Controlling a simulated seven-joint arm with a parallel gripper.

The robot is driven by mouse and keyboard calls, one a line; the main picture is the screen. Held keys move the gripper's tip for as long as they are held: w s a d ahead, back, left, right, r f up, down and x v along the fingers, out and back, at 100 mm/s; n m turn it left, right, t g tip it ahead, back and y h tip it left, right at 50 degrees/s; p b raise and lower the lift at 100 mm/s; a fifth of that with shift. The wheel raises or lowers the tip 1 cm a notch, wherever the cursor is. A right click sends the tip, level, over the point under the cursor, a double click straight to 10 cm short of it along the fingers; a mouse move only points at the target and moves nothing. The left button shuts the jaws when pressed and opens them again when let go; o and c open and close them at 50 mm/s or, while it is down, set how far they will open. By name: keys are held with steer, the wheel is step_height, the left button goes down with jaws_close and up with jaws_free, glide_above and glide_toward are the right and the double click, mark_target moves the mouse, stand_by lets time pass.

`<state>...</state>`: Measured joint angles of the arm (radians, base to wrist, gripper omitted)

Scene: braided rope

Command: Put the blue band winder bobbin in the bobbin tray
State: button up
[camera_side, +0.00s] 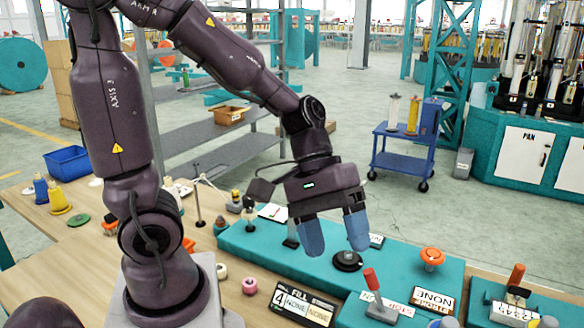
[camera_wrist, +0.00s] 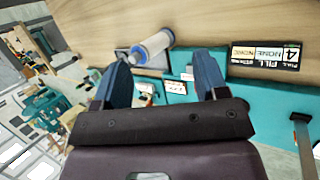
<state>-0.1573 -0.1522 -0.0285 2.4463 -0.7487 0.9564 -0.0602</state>
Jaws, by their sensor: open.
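My gripper (camera_side: 334,248) is open, its two blue fingers pointing down above the teal bench unit in the side view. In the wrist view, my gripper (camera_wrist: 164,60) has nothing between its fingers. A pale cylinder with blue bands (camera_wrist: 153,46), which looks like the blue band winder bobbin, lies tilted just beyond the fingertips, closer to the left finger.
A blue cone (camera_side: 40,188) and a yellow cone (camera_side: 58,198) stand near the bin. The teal unit (camera_side: 400,268) carries an orange knob (camera_side: 432,258), a black knob (camera_side: 347,261) and a red-handled lever (camera_side: 372,282). A FILL sign (camera_side: 304,305) stands in front.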

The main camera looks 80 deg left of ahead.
steer(key=s+a+r+m+t+y, duration=0.4)
steer(key=a+r+m+y, duration=0.2)
steer(key=r+m, duration=0.1)
steer(key=shift+s+a+r+m+y, duration=0.25)
steer(key=shift+r+m+y, duration=0.05)
steer(key=shift+r, duration=0.25)
steer(key=shift+c, duration=1)
